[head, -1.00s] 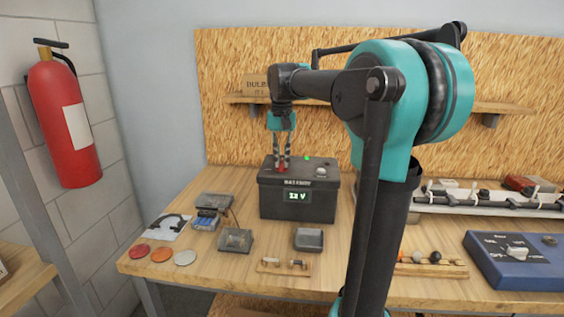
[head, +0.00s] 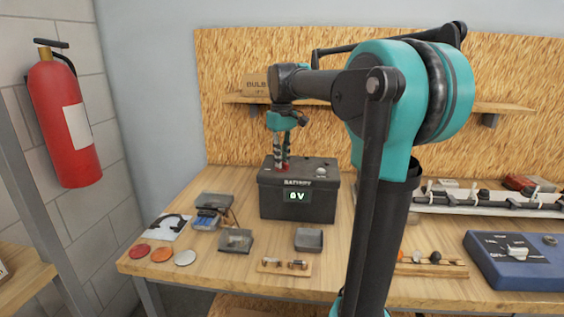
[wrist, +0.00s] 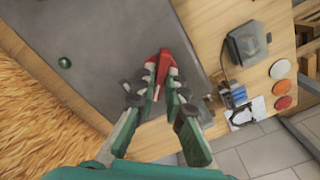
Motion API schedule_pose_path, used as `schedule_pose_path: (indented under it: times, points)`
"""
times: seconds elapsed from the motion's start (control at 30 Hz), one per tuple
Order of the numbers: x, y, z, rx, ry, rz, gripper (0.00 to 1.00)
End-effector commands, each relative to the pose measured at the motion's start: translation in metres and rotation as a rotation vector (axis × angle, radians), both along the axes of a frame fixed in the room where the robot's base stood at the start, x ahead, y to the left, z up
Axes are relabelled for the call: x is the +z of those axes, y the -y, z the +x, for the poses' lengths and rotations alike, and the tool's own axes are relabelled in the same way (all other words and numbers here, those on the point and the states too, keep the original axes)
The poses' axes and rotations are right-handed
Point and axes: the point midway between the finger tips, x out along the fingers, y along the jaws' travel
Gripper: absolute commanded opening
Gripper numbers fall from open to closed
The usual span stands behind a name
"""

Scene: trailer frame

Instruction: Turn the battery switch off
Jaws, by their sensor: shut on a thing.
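The black battery box (head: 262,202) stands on the workbench below my arm. Its front display (head: 297,196) reads 0 V. A red switch (wrist: 164,60) is on the battery's grey top. My gripper (head: 282,163) points down at the top's left part and is shut on the red switch, which shows between and beyond the fingertips in the wrist view. The fingers hide part of the switch. A small round green lamp (wrist: 65,62) on the top looks dark and unlit in the wrist view.
Several small trays and parts lie in front of the battery, among them a grey tray (head: 309,239) and coloured discs (head: 161,255). A blue switch box (head: 517,262) is at the right. A shelf with a bulb box (head: 254,84) is behind.

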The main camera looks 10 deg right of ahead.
Motion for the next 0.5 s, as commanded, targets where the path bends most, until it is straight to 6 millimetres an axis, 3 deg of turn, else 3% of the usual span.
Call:
schedule_pose_path:
  times: [0.13,0.5]
  points:
    - [0.0003,0.0000,0.0004,0.096,0.001,0.000,0.00]
    - [0.0004,0.0000,0.0004,0.150,0.001,0.001,0.00]
